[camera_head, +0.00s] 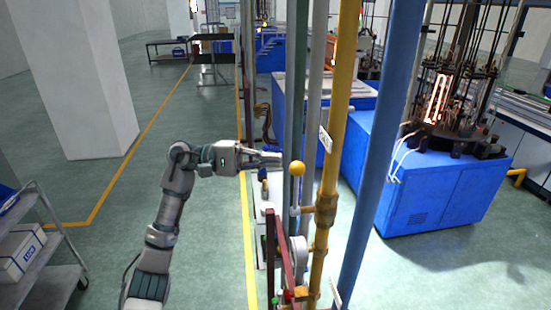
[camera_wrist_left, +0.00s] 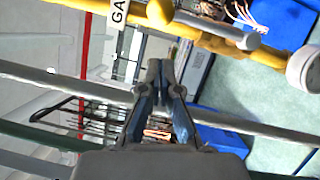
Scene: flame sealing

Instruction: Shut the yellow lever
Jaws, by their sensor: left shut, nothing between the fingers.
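The yellow lever is a thin grey rod with a yellow ball knob (camera_head: 297,168) on top. In the head view it stands upright at a valve (camera_head: 325,210) on the yellow pipe (camera_head: 338,120). In the left wrist view the knob (camera_wrist_left: 160,11) is at the top, with its rod (camera_wrist_left: 212,27) running right to the valve. My left gripper (camera_head: 279,160) is just left of the knob in the head view, its fingers shut and empty. In the wrist view its fingertips (camera_wrist_left: 160,68) lie below the knob, apart from it in the picture. My right gripper is not in view.
Green (camera_head: 296,70), grey (camera_head: 316,80) and blue (camera_head: 380,140) pipes rise close around the lever. A round gauge (camera_head: 298,250) sits below it. A blue machine (camera_head: 440,190) stands right, a cart (camera_head: 50,275) at lower left.

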